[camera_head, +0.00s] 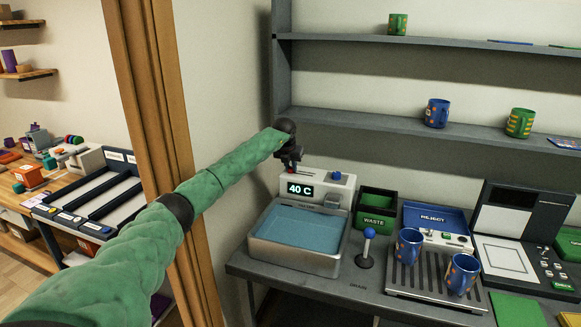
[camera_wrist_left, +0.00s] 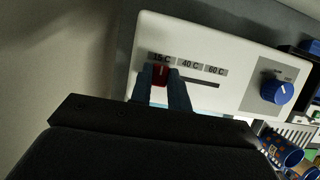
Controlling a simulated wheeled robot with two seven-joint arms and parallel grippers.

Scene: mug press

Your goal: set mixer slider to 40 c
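The mixer (camera_head: 317,185) is a white unit behind a water-filled basin, and its display reads 40 C in the head view. The left wrist view shows its panel (camera_wrist_left: 215,58) with labels 15 C, 40 C and 60 C above a slot. The red slider knob (camera_wrist_left: 161,75) sits under the 15 C label, at one end of the slot. My left gripper (camera_wrist_left: 161,88) has its fingers on either side of the knob, close against it. In the head view my left gripper (camera_head: 292,162) reaches down at the mixer's top left. My right gripper is out of view.
A blue dial (camera_wrist_left: 277,92) is beside the slot. The basin (camera_head: 300,235) stands in front of the mixer, with a green waste bin (camera_head: 375,223) and a blue-knobbed lever (camera_head: 368,245) to its right. Two blue mugs (camera_head: 409,245) stand on a ribbed tray. Shelves hang above.

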